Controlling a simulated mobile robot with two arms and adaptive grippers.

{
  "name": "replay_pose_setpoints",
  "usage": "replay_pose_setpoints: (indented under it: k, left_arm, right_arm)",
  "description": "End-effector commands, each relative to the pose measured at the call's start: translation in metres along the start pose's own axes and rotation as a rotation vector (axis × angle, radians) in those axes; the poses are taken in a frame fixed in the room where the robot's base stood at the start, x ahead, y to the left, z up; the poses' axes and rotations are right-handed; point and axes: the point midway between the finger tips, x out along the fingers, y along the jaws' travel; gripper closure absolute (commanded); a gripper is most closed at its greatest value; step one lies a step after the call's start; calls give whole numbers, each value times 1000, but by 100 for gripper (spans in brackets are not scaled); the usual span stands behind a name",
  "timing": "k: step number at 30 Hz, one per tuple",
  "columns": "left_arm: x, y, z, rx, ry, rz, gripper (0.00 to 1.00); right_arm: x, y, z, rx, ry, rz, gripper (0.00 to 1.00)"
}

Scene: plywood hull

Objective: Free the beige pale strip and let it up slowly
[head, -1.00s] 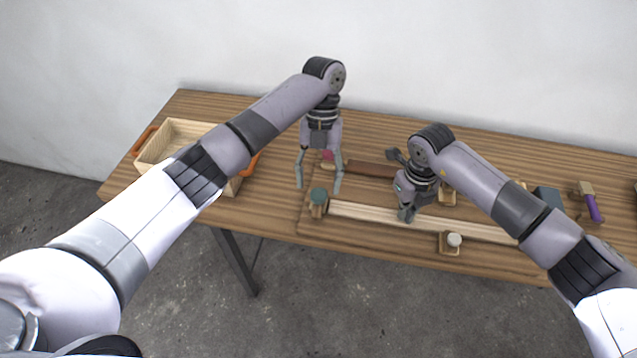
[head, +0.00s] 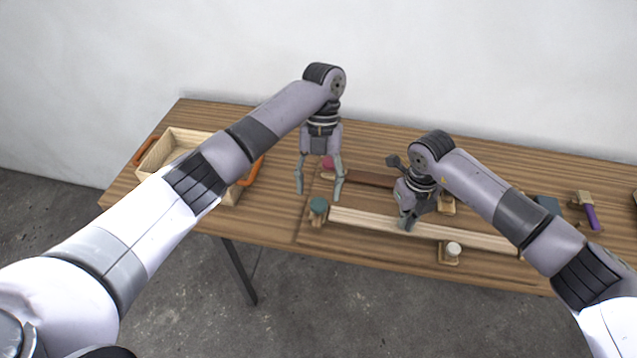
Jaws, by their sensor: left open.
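The pale beige strip (head: 365,219) lies lengthwise along the front of a wooden board on the table. A block with a teal top (head: 318,206) stands at its left end; whether it touches the strip I cannot tell. A block with a white knob (head: 453,249) stands at its front edge, right of the middle. My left gripper (head: 319,194) is open and empty, pointing down above and just behind the teal-topped block. My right gripper (head: 407,224) points down at the strip's middle, with its tips at the strip. Its finger gap is hidden.
A dark brown strip (head: 368,179) lies behind the pale one. A red knob (head: 328,162) shows behind my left gripper. A wooden box with orange handles (head: 165,150) stands at the left. A purple-handled tool (head: 592,216) lies at the right. My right forearm hides part of the board.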

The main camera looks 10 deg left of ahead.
Motion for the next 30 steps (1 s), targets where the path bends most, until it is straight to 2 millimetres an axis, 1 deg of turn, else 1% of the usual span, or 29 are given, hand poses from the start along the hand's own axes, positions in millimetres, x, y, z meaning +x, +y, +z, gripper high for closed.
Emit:
replay_pose_setpoints:
  k: [30]
  left_arm:
    - [-14,0,-6,0,0,0,43]
  right_arm:
    - [-27,0,1,0,-3,-1,100]
